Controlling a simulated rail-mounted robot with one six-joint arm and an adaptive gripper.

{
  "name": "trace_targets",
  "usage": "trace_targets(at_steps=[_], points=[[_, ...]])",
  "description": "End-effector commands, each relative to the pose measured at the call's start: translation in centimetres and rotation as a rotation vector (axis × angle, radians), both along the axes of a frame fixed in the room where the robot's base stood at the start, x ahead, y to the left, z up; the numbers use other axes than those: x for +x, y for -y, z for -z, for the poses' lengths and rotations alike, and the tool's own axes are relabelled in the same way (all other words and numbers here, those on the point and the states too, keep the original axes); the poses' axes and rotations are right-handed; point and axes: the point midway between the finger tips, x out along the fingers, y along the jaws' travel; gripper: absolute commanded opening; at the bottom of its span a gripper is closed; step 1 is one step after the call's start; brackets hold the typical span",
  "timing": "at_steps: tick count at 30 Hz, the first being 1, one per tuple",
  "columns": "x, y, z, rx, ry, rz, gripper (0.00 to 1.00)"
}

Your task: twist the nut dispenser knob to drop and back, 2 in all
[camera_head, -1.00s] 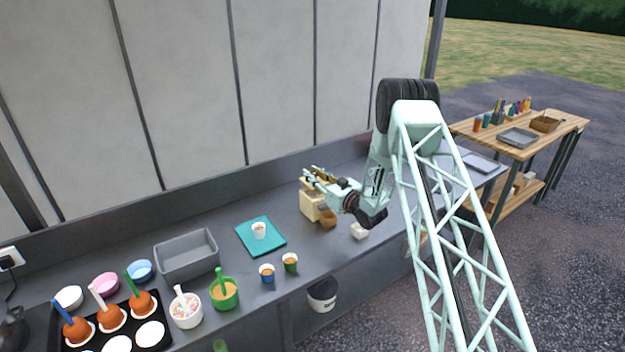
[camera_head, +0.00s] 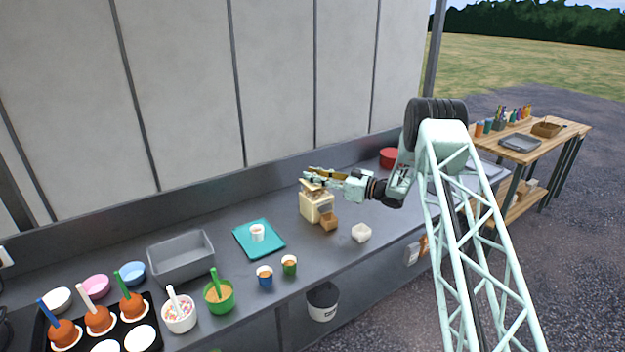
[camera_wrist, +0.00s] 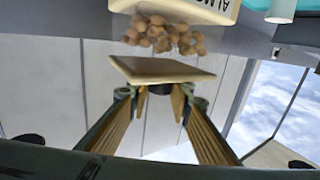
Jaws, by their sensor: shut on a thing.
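The nut dispenser (camera_head: 313,207) is a cream box standing on the grey counter near the back wall. In the wrist view, upside down, its cream body (camera_wrist: 205,8) shows part of a dark label, with brown nuts (camera_wrist: 160,35) between it and a cream top plate (camera_wrist: 160,70). My gripper (camera_head: 312,175) is at the top of the dispenser. In the wrist view its two fingers (camera_wrist: 160,92) are shut on a dark knob (camera_wrist: 160,88) at the plate; the fingers hide part of it. A small brown container (camera_head: 328,222) is at the dispenser's front.
A white tub (camera_head: 361,233) stands right of the dispenser. A teal tray (camera_head: 270,247) with a paper cup (camera_head: 257,232) lies to the left. Two small cups (camera_head: 265,277) stand near the front edge. A red container (camera_head: 389,157) is at the back. The counter between is clear.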

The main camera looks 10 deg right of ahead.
Motion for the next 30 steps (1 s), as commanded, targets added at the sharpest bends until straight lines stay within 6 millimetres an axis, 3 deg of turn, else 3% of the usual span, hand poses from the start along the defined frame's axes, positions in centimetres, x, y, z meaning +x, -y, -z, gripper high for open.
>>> trace_targets(at_steps=[30], points=[[0.01, -0.07, 0.04, 0.0, 0.003, -0.343, 0.09]])
